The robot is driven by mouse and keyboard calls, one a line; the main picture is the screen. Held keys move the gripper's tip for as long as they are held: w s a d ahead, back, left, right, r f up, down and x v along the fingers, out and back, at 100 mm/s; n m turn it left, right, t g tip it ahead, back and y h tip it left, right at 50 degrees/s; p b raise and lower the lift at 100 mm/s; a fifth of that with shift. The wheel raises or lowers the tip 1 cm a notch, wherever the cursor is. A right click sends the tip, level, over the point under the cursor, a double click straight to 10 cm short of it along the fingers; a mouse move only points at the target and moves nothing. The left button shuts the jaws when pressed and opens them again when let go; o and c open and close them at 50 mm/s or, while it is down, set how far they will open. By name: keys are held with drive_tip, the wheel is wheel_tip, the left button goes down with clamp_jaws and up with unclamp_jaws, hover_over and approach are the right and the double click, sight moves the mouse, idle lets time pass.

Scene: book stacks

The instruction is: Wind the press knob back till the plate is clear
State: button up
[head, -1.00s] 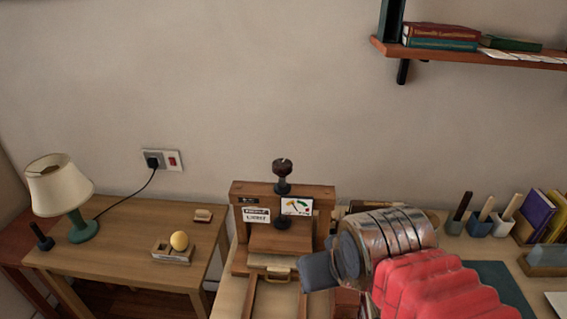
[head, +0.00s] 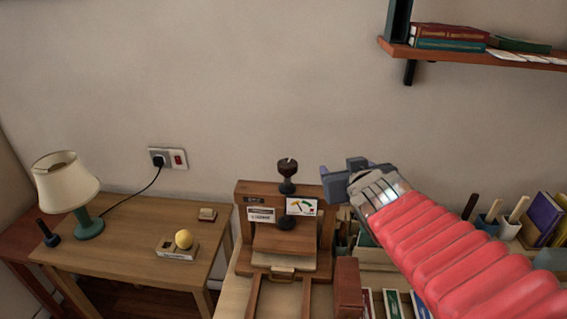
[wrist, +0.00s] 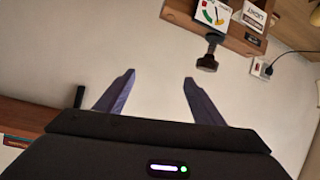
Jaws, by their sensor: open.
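The wooden press (head: 244,215) stands on the bench against the wall. Its dark knob (head: 287,168) sits on a screw at the top. The press plate (head: 286,239) is a wooden slab below the crossbeam, low over the pale bed; I cannot tell whether it touches anything. My gripper (head: 338,176) is open and empty, to the right of the knob and at about its height in the picture. In the wrist view the open fingers (wrist: 150,90) point at bare wall, and the knob (wrist: 207,61) shows upside down beyond the right finger, apart from it.
A card with a coloured gauge (head: 301,206) is on the press front. A reddish-brown block (head: 347,288) stands right of the press. A shelf (head: 470,55) hangs upper right. The wall area above the knob is clear.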

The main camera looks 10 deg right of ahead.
sight(289, 164)
drive_tip(key=w+a+f+n+y, duration=0.2)
drive_tip(key=w+a+n+y, duration=0.1)
drive_tip(key=a+y, duration=0.2)
drive_tip(key=shift+w+a+f+y, duration=0.35)
drive_tip(key=shift+w+a+y, duration=0.05)
drive_tip(key=shift+a, duration=0.3)
drive_tip(key=shift+x, duration=6.9)
drive_tip(key=shift+c, duration=0.6)
drive_tip(key=c, duration=0.9)
